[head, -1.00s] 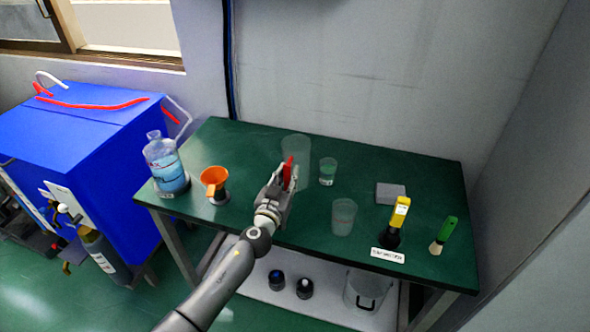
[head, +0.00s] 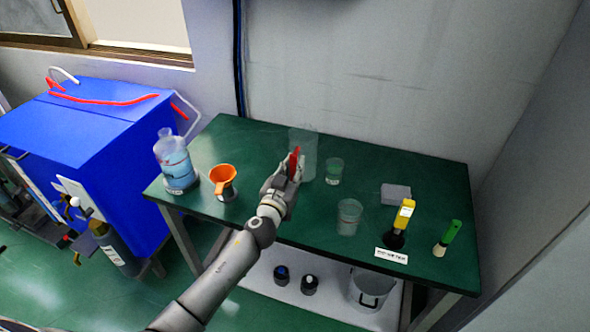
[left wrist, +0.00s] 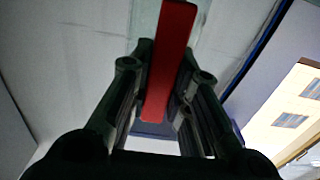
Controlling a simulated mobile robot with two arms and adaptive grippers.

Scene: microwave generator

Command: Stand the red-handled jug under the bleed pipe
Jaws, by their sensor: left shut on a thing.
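The clear jug (head: 309,148) is at the back of the green table, left of a small beaker. Its red handle (head: 294,161) faces my left gripper (head: 291,171), which is shut on it. The jug looks upright; whether its base is clear of the table is hard to tell. In the left wrist view the red handle (left wrist: 170,62) stands between the two fingers (left wrist: 163,100). The blue machine (head: 110,135) on the left has small fittings (head: 75,203) on its front; I cannot tell which is the bleed pipe. My right gripper is out of view.
On the green table (head: 270,215) stand a blue-tinted bottle (head: 175,165), an orange funnel (head: 223,180), a small beaker (head: 334,172), another beaker (head: 348,217), a grey block (head: 396,194), a yellow tool (head: 404,217) and a green-handled brush (head: 447,238). A dark cylinder (head: 113,248) is below the machine's fittings.

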